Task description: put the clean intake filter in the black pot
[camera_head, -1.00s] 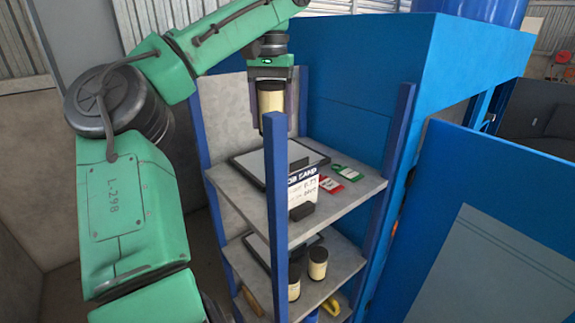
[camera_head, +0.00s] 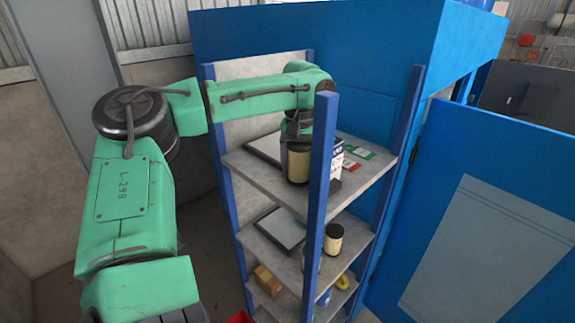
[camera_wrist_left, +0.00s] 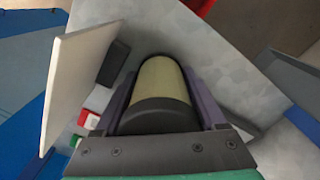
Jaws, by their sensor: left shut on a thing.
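My left gripper (camera_head: 298,150) is shut on a cream filter with black ends (camera_head: 298,166), beside the front post and over the upper shelf. In the left wrist view the filter (camera_wrist_left: 160,82) lies between the two purple-grey fingers of the left gripper (camera_wrist_left: 160,92). I cannot tell from its surface whether it is clean. A similar filter (camera_head: 333,239) stands on the middle shelf, and another is partly hidden behind the front post. I cannot make out a black pot in either view. My right gripper is not in view.
The shelf rack has blue posts (camera_head: 320,200) and a grey upper shelf (camera_head: 265,183). A white card (camera_wrist_left: 75,75), a dark block (camera_wrist_left: 113,63), and red (camera_head: 351,165) and green (camera_head: 361,152) tags are close to the gripper. A blue panel (camera_head: 480,200) stands to the right.

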